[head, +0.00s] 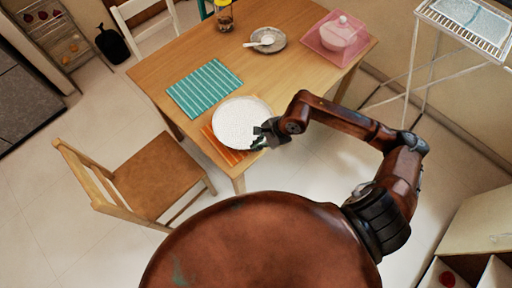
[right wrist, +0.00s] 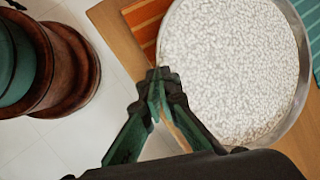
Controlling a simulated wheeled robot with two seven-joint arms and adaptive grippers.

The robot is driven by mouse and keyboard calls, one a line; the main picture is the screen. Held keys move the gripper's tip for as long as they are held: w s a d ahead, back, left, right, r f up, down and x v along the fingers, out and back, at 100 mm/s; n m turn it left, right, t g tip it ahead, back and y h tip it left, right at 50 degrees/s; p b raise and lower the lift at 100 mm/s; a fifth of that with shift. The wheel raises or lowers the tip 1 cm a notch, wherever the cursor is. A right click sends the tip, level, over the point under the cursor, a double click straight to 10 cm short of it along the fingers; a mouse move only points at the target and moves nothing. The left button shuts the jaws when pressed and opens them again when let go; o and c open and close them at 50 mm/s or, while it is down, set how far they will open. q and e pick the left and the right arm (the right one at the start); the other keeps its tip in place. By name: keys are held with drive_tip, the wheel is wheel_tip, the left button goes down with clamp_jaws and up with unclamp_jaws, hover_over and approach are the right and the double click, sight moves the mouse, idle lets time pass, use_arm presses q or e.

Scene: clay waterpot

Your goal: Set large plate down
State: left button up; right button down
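The large plate (head: 240,122) is round and white with a speckled face and a grey rim. It is over the orange striped placemat (head: 226,150) at the table's near corner; I cannot tell whether it rests on it or is slightly above. It fills much of the right wrist view (right wrist: 230,65). My right gripper (head: 262,136) is at the plate's right edge in the head view. In the right wrist view its fingertips (right wrist: 158,78) come together at the plate's rim, seemingly pinching it. My left gripper is not in view.
A teal striped placemat (head: 204,88) lies beside the plate on the wooden table (head: 180,62). A wooden chair (head: 150,180) stands at the left.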

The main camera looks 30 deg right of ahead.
drive_tip(key=shift+f, duration=0.9)
drive_tip(key=c, duration=2.2)
unclamp_jaws()
drive_tip(key=shift+s, duration=0.1)
drive_tip(key=shift+o, duration=0.2)
drive_tip(key=p+v, duration=0.1)
drive_tip(key=v, duration=1.1)
